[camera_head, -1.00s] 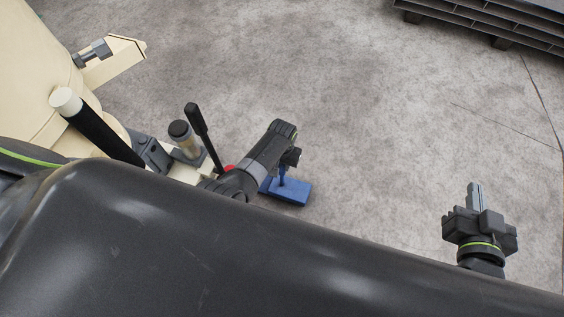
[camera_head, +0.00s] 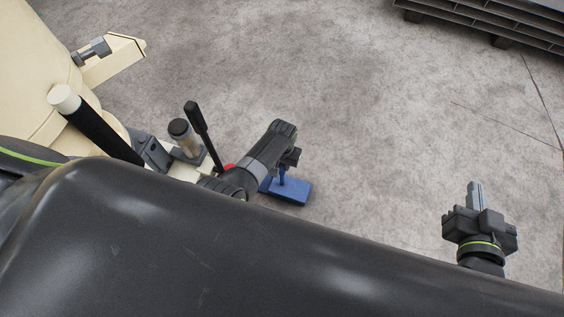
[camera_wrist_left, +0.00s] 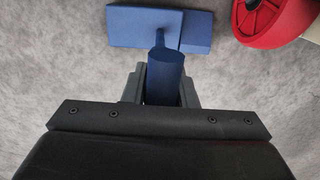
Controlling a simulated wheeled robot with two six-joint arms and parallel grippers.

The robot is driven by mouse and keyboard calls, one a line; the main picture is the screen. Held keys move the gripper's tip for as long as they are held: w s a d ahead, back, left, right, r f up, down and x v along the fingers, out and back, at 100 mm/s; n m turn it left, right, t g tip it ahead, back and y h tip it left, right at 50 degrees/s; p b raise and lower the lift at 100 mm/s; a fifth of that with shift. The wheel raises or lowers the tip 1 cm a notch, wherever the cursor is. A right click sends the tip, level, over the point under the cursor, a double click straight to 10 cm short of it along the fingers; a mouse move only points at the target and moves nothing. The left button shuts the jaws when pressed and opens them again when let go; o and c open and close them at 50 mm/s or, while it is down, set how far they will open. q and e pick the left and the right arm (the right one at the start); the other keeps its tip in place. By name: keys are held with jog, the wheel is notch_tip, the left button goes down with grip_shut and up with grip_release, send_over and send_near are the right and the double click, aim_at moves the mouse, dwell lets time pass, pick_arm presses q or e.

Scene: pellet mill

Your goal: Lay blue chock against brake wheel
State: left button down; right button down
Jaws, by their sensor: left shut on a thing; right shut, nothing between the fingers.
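The blue chock (camera_head: 289,190) is at the lower middle of the head view, just beyond my left arm. In the left wrist view the chock (camera_wrist_left: 190,30) has a flat base and an upright handle. My left gripper (camera_wrist_left: 164,88) is shut on that handle. The red brake wheel (camera_wrist_left: 272,18) is at the upper right of the wrist view, with a gap of floor between it and the chock. In the head view only a bit of red (camera_head: 228,168) shows beside my left arm. My right gripper (camera_head: 475,196) is shut and empty at the right.
A cream machine (camera_head: 40,70) with a black lever (camera_head: 196,118) and a white-topped black post (camera_head: 105,130) stands at the left. A dark slatted pallet (camera_head: 490,28) lies at the top right. The grey floor between is clear.

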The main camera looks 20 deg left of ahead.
pick_arm(q)
jog(key=shift+w+r, duration=0.15)
jog(key=shift+a, duration=0.1)
dwell(0.7)
jog(key=a+p, duration=0.1)
jog(key=a, duration=0.2)
jog(key=shift+a, duration=0.35)
dwell(0.6)
jog(key=shift+a, duration=0.25)
jog(key=shift+w+a+p, duration=0.1)
jog(key=shift+a+p, duration=0.35)
jog(key=shift+a, duration=0.95)
dwell(0.3)
jog(key=shift+a, duration=1.35)
